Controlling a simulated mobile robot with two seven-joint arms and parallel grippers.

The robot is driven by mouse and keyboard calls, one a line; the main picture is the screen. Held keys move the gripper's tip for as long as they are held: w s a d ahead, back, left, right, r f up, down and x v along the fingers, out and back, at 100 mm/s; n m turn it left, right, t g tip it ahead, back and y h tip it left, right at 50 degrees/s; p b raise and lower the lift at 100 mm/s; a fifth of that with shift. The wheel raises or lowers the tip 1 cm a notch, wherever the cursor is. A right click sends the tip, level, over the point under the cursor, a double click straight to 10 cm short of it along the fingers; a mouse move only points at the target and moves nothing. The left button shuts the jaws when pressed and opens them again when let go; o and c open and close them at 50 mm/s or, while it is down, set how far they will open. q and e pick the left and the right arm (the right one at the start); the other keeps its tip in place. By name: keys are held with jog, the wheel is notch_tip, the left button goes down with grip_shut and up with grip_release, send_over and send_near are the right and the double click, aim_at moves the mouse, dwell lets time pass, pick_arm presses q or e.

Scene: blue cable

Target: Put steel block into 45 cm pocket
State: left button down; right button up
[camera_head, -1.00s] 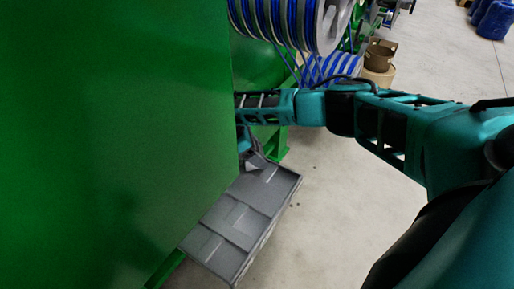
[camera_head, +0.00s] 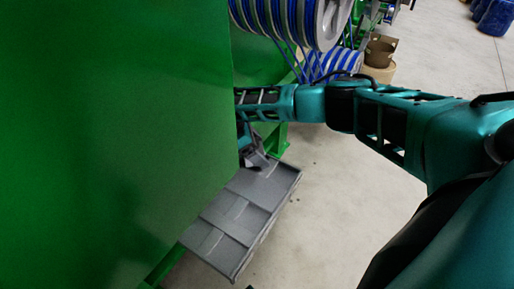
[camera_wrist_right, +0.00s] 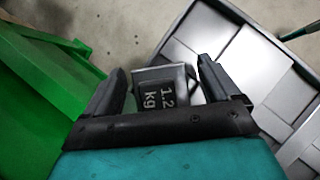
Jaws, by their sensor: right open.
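The steel block (camera_wrist_right: 163,88) is a grey metal piece marked "1.2 kg" in the right wrist view. It lies between the two fingers of my right gripper (camera_wrist_right: 163,80), which is open, with a finger on either side. The grey tray (camera_head: 242,262) with several shallow pockets shows in the head view beside the green machine. It also shows in the right wrist view (camera_wrist_right: 253,60), right of the block. In the head view my right gripper (camera_head: 257,160) is at the tray's far end, partly behind the green panel. I cannot tell whether the block rests inside a pocket.
A large green panel (camera_head: 115,140) fills the left of the head view, close to the tray and gripper. Blue cable spools (camera_head: 290,20) stand behind my right arm. The concrete floor (camera_head: 325,190) right of the tray is clear.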

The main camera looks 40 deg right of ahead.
jog(key=p+v, duration=0.2)
jog(key=v, duration=0.4)
jog(key=shift+a+r, duration=0.1)
jog(key=shift+r, duration=0.3)
pick_arm(q)
jog(key=shift+s+a+r, duration=0.25)
jog(key=shift+a+r, duration=0.15)
jog(key=shift+r, duration=0.05)
pick_arm(e)
jog(key=shift+w+a+r, duration=0.15)
jog(key=shift+a+r, duration=0.15)
jog(key=shift+r, duration=0.15)
